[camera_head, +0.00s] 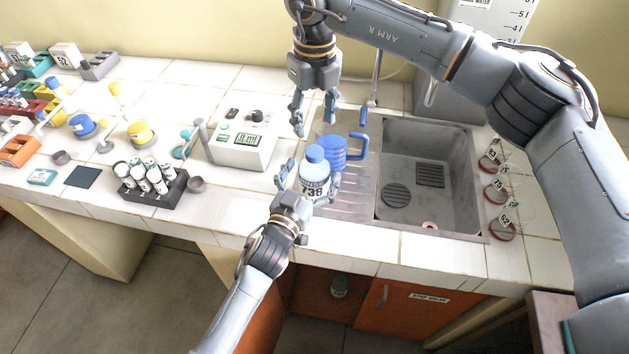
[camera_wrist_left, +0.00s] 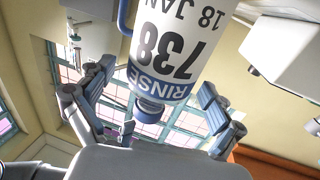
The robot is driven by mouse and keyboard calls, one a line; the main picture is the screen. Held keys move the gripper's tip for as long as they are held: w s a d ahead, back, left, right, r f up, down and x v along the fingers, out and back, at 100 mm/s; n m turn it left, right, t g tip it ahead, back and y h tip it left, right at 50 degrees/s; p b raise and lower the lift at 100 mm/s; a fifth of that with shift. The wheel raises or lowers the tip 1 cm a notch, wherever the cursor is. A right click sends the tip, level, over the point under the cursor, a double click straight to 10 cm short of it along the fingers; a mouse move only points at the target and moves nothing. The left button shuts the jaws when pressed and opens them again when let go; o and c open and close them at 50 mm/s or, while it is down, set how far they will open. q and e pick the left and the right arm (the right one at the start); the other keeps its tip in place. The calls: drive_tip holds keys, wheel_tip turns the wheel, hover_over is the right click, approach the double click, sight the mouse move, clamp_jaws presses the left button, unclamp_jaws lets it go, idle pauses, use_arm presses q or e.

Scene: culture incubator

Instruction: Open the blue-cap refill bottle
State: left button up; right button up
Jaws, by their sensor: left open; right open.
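The refill bottle (camera_head: 315,177) has a blue cap (camera_head: 316,153) that is on it, and a white label reading 738. It stands upright near the left of the sink. The left wrist view shows its label (camera_wrist_left: 172,50) with 738 and RINSE, upside down. My left gripper (camera_head: 308,184) is open, its fingers on either side of the bottle; I cannot tell whether they touch it. My right gripper (camera_head: 315,118) is open and empty, pointing down above and behind the cap.
A blue handled jug (camera_head: 334,149) stands right behind the bottle. The sink (camera_head: 425,150) is to the right, with numbered dishes (camera_head: 496,192) beyond it. A white device (camera_head: 241,142) and a dark vial rack (camera_head: 157,192) stand to the left.

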use_arm(q)
drive_tip(key=shift+w+d, duration=0.25)
drive_tip(key=shift+w, duration=0.25)
